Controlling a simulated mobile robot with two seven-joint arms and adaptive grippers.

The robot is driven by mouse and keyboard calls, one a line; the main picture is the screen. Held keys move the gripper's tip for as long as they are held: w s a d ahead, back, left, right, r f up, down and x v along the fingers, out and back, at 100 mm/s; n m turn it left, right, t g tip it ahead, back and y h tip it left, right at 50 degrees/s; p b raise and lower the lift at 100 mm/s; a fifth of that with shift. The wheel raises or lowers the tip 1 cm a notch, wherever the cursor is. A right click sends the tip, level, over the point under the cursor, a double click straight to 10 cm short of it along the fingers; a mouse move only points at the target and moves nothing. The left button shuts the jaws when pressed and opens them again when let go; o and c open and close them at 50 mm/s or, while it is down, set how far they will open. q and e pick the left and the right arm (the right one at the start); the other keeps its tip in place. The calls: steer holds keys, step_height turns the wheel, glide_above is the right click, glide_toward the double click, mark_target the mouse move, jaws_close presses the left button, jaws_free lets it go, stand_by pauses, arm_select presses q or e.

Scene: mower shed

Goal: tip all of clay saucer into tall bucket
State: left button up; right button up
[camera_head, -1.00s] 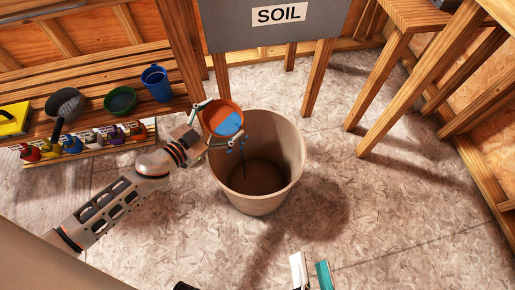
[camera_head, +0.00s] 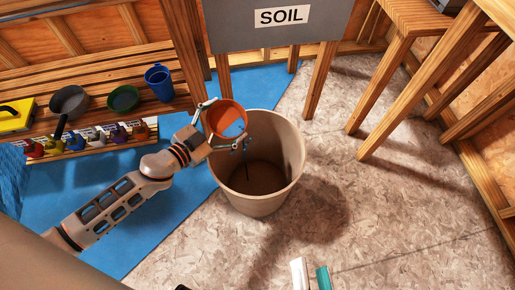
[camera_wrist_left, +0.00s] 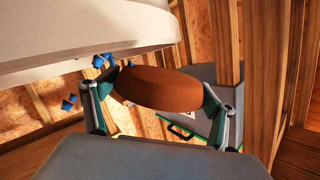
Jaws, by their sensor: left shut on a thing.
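The orange-brown clay saucer (camera_head: 222,111) is held in the head view at the left rim of the tall beige bucket (camera_head: 262,203). The saucer is tilted, and a little blue shows at its lower right side. My left gripper (camera_head: 226,122) is shut on the saucer, one finger on either side. In the left wrist view the saucer (camera_wrist_left: 160,90) sits between the fingers, with its inside hidden. Small blue pieces (camera_wrist_left: 69,103) show apart from it there. The bucket's inside looks dark, with no clear contents. A white and teal part, likely my right gripper (camera_head: 311,275), is cut off at the bottom edge.
A wooden bench (camera_head: 100,66) at the left holds a grey pan (camera_head: 69,101), green bowl (camera_head: 122,98) and blue cup (camera_head: 158,82). A grey SOIL bin (camera_head: 280,38) stands behind the bucket. A flat blue area (camera_head: 105,190) covers the left floor. The right floor is clear.

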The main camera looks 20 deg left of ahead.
arm_select(q)
steer(key=shift+s+d+r+m, duration=0.2)
steer(key=shift+d+m, duration=0.15)
steer(key=shift+d, duration=0.1)
steer(key=shift+s+d+r+m, duration=0.15)
steer(key=shift+d+r+m, duration=0.05)
steer(key=shift+d+m, duration=0.2)
arm_select(e)
steer(key=shift+s+d, duration=0.15)
steer(key=shift+d, duration=0.35)
steer(key=shift+s+d, duration=0.15)
steer(key=shift+d, duration=0.35)
